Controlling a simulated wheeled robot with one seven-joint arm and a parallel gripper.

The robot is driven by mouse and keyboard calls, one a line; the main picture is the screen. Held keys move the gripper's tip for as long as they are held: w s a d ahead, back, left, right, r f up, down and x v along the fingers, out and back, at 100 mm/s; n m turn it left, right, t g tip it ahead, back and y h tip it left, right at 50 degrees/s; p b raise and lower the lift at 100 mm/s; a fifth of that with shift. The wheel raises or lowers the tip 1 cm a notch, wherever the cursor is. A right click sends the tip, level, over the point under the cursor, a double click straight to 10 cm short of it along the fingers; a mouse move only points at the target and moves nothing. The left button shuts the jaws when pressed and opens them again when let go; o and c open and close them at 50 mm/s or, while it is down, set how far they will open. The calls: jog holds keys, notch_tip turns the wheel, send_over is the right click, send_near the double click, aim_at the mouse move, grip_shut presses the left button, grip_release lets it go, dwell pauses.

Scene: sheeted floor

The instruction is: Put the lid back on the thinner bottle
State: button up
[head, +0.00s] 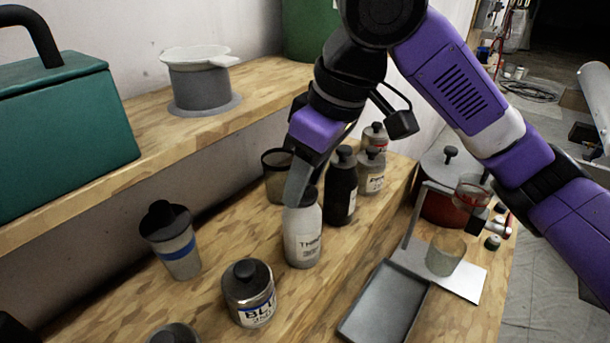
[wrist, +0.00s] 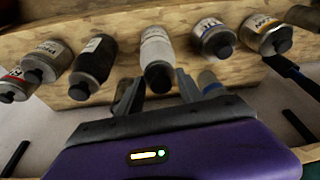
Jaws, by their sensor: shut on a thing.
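The thinner bottle (head: 303,240) is white with a dark "THIN" label and stands upright on the wooden bench. My gripper (head: 300,195) reaches down to its top, and the near finger hides the bottle's mouth in the head view. In the wrist view, the bottle (wrist: 157,48) has the black lid (wrist: 158,79) at its mouth end, between the fingers of my gripper (wrist: 157,86). The gripper is shut on the lid. I cannot tell whether the lid is fully seated.
A black bottle (head: 341,190) stands close behind right. A "BLU" paint jar (head: 249,300) is in front left, and a blue-banded cup (head: 178,245) is farther left. A grey tray (head: 385,305) lies at right. An upper shelf (head: 150,125) runs behind.

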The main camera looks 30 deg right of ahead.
dwell(0.3)
jog(key=o, duration=1.4)
jog(key=o, duration=0.5)
jog(key=shift+c, duration=0.2)
jog(key=shift+r+p, duration=3.5)
jog(key=shift+p, duration=0.3)
